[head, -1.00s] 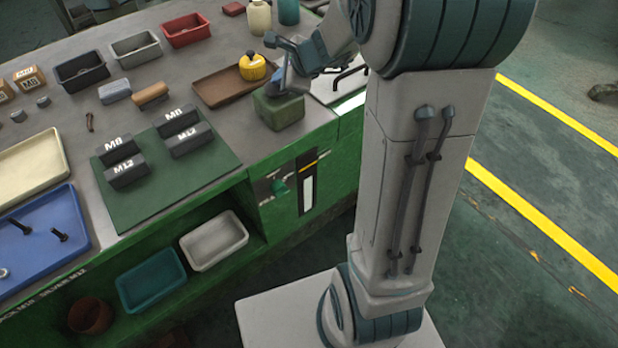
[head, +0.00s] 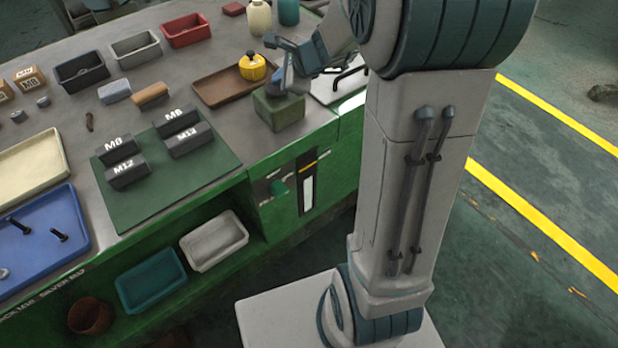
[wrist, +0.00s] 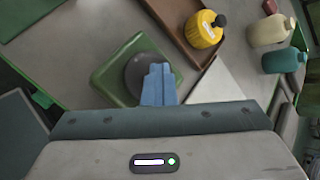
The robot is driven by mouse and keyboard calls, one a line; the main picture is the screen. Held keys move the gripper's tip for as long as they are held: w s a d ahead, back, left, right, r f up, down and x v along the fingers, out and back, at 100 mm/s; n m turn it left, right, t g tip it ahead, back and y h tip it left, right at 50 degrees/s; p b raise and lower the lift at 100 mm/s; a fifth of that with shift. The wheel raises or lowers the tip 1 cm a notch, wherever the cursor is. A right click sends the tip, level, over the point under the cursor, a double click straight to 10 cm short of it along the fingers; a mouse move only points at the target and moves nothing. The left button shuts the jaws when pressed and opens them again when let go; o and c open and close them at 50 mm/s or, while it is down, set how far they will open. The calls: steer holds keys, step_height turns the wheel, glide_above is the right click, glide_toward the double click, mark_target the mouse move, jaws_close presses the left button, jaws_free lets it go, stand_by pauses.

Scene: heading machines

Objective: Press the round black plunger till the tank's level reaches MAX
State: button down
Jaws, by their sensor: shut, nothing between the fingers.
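The green box (head: 279,111) stands near the bench's right corner, and it also shows in the wrist view (wrist: 112,81). The round black plunger (wrist: 137,72) is on its top, partly hidden behind my fingers. My gripper (wrist: 158,70) is shut and empty, with its blue fingertips over the plunger's right part. They look at or very near its top; I cannot tell how far it is pressed. The level gauge (head: 308,184) is a dark panel on the green bench front, with a white vertical strip and a yellow mark near its top.
A yellow container with a black cap (head: 252,67) stands in the brown tray (head: 214,99) beside the green box. Pale and teal bottles stand behind. A green mat (head: 150,200) with several black labelled blocks lies to the left.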

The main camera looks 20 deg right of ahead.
steer(key=shift+s+f, duration=0.25)
steer(key=shift+f, duration=0.5)
steer(key=shift+s+f+b, duration=0.2)
steer(key=shift+f+b, duration=0.3)
steer(key=shift+b, duration=0.4)
steer(key=shift+f+b, duration=0.2)
steer(key=shift+b, duration=0.1)
steer(key=shift+r, duration=0.15)
steer(key=r+p, duration=0.2)
steer(key=shift+w+r+p, duration=0.25)
steer(key=shift+w+p, duration=0.1)
steer(key=shift+p, duration=0.05)
steer(key=shift+w+r+p, duration=0.15)
steer(key=shift+r+p, duration=1.1)
steer(key=shift+r, duration=0.55)
